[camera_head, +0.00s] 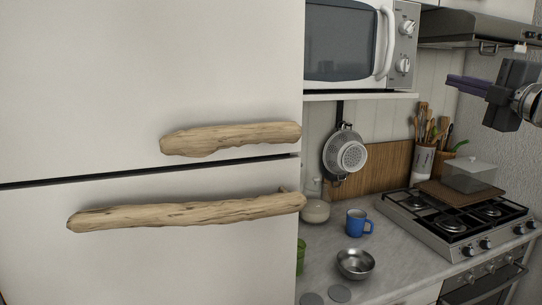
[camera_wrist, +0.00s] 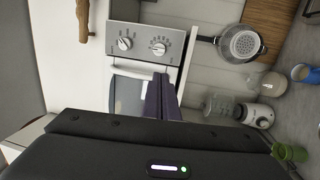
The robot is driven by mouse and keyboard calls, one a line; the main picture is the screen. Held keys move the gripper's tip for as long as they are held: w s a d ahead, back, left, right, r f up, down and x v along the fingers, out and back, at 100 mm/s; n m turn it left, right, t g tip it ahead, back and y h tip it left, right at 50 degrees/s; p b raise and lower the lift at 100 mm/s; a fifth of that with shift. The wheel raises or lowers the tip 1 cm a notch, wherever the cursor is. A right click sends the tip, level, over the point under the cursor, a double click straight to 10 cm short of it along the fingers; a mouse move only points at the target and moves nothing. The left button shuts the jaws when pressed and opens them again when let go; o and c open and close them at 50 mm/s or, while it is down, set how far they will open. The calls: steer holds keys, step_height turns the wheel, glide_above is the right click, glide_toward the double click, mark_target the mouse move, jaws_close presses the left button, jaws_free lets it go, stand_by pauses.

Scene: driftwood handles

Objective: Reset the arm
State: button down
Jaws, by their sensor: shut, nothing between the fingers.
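My gripper (camera_head: 467,85) is at the upper right of the head view, raised in the air above the stove side of the counter. Its purple fingers are together with nothing held, pointing left. In the wrist view the purple fingers (camera_wrist: 161,98) show above the dark gripper body, in front of the microwave. The fridge (camera_head: 130,80) fills the left of the head view, with two driftwood handles, an upper one (camera_head: 230,138) and a longer lower one (camera_head: 185,213). Both fridge doors look closed. My gripper is apart from the handles.
A microwave (camera_head: 345,42) sits on a shelf above the counter. On the counter are a blue mug (camera_head: 357,223), a metal bowl (camera_head: 355,263) and a stove (camera_head: 450,222) with a clear box (camera_head: 470,175) on a board. Utensil holders (camera_head: 424,162) stand behind. A range hood (camera_head: 470,27) hangs above.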

steer(key=s+d+f+m+g+h, duration=0.1)
steer(key=d+f+m+h, duration=0.2)
steer(key=d+m+h, duration=0.35)
steer(key=s+d+f+m+g+h, duration=0.1)
steer(key=s+d+f+m+h, duration=0.1)
steer(key=d+m+h, duration=0.4)
steer(key=s+a+f+m+g, duration=0.2)
steer(key=s+f+m+g, duration=0.15)
steer(key=f, duration=0.45)
steer(key=s+a+f+m+g, duration=0.2)
steer(key=f+m+g, duration=0.25)
steer(key=f, duration=0.45)
steer(key=s+a+f+m+g+y, duration=0.1)
steer(key=s+a+f+y, duration=0.1)
steer(key=s+a+f, duration=0.35)
steer(key=s+a+f+m+g+y, duration=0.1)
steer(key=s+a+f+g+y, duration=0.1)
steer(key=a+f, duration=0.65)
steer(key=s+a+f+g+y, duration=0.1)
steer(key=s+a+f+y, duration=0.15)
steer(key=a+f, duration=0.45)
steer(key=s+a+n+y, duration=0.1)
steer(key=s+a, duration=0.3)
steer(key=a, duration=0.6)
steer(key=s+a+f+n+y, duration=0.1)
steer(key=s+a, duration=0.3)
steer(key=a, duration=0.6)
steer(key=shift+f+n+y, duration=0.3)
steer(key=shift+n+y, duration=0.15)
steer(key=shift+y, duration=0.15)
